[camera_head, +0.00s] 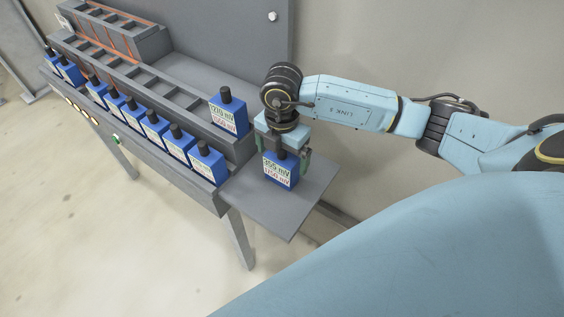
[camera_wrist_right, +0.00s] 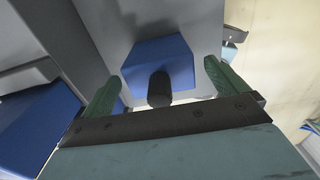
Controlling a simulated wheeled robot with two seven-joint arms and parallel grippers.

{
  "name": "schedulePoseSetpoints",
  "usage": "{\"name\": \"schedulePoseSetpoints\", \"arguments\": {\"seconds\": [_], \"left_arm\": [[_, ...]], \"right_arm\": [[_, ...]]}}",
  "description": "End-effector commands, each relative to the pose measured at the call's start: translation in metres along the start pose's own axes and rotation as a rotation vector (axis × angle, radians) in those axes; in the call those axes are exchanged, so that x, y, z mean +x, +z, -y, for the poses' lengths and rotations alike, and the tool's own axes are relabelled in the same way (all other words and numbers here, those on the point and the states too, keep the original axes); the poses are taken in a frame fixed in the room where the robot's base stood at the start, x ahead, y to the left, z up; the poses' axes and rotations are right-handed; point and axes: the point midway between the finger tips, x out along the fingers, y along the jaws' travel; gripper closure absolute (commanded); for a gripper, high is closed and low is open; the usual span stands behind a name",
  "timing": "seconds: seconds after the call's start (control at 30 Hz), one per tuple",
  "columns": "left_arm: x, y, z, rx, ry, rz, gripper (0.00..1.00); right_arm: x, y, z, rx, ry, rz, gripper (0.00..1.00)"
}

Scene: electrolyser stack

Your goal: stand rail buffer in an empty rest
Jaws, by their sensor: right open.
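A blue block with a black knob (camera_head: 278,173) and a label reading about 359 mV stands upright on the grey side plate (camera_head: 247,202). It also shows in the right wrist view (camera_wrist_right: 150,58). My right gripper (camera_head: 284,158) is above it, green fingers pointing down, open, one on either side of the block. Whether they touch it cannot be told. Empty rests show as open square pockets (camera_head: 181,97) in the grey rack's rear row. No name marks any block as the rail buffer. My left gripper is not in view.
Another blue block (camera_head: 228,116) stands in the rear row's right end, close to my right gripper. A higher stepped rack (camera_head: 118,32) with orange lines is at the back left. A grey wall panel rises behind.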

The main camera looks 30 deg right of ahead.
Motion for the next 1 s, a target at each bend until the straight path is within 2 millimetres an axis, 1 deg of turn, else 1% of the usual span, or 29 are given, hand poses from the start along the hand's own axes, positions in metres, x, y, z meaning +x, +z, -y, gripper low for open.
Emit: {"name": "schedulePoseSetpoints", "arguments": {"seconds": [0.03,0.1,0.37,0.87,1.0], "left_arm": [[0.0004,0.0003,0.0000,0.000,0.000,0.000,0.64],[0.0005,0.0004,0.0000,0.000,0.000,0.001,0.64],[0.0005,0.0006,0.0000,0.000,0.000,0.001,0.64],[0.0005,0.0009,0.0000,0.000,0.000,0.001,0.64],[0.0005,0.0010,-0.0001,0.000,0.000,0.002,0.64]], "right_arm": [[0.0067,0.0000,0.0003,0.001,-0.002,0.000,0.02],[0.0124,0.0000,0.0002,0.001,-0.001,0.000,0.02],[0.0146,0.0001,-0.0001,0.000,0.000,0.001,0.02],[0.0134,0.0001,-0.0008,0.000,0.003,0.001,0.67],[0.0133,0.0001,-0.0008,0.000,0.003,0.001,0.67]]}}
